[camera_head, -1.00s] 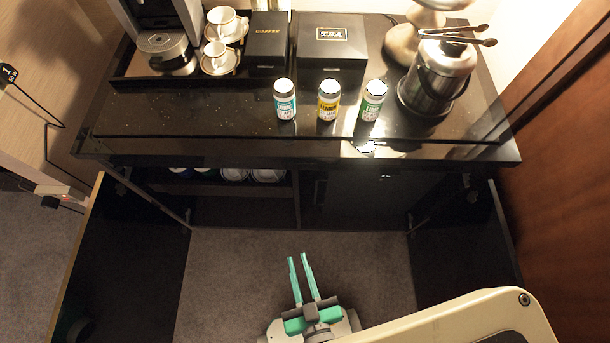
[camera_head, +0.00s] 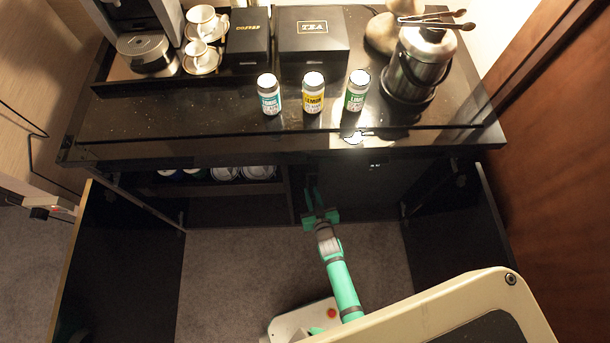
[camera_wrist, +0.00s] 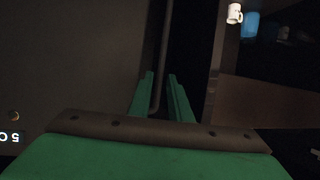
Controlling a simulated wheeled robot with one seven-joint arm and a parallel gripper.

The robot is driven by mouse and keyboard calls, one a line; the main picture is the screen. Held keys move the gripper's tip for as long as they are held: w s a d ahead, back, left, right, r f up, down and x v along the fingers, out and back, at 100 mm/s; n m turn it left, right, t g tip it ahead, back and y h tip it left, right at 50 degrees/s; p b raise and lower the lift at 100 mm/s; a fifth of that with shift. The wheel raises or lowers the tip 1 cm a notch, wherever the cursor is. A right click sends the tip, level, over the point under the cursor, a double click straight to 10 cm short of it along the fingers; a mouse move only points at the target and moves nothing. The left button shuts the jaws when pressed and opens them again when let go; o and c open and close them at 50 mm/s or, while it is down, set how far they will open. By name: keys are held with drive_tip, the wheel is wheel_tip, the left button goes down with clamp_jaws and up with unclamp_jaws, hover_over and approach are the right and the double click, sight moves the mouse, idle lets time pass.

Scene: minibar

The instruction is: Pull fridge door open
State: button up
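The dark fridge door (camera_head: 368,195) is in the right half of the cabinet under the counter. It looks shut in the head view. In the wrist view its grey-brown face (camera_wrist: 75,60) fills the left side. A thin bar handle (camera_wrist: 162,55) runs along the door's edge. My gripper (camera_head: 312,197) reaches up to the handle side of the door. In the wrist view my gripper (camera_wrist: 161,90) is open, with the handle's end between its green fingers. A gap seems to remain beside the bar; contact cannot be told.
Open cabinet doors stand at left (camera_head: 125,265) and right (camera_head: 455,235), flanking my arm. The counter (camera_head: 215,115) above holds cans, boxes, cups and an ice bucket (camera_head: 418,65). Left of the fridge is an open shelf (camera_head: 235,208).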

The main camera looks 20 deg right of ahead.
sight(307, 183)
drive_tip(key=shift+x, duration=1.5)
drive_tip(key=x, duration=0.7)
drive_tip(key=shift+w+f, duration=0.2)
drive_tip(key=shift+w, duration=0.1)
drive_tip(key=shift+w, duration=0.15)
drive_tip(key=shift+f, duration=0.1)
drive_tip(key=shift+c, duration=0.6)
drive_tip(key=shift+a, duration=0.1)
clamp_jaws()
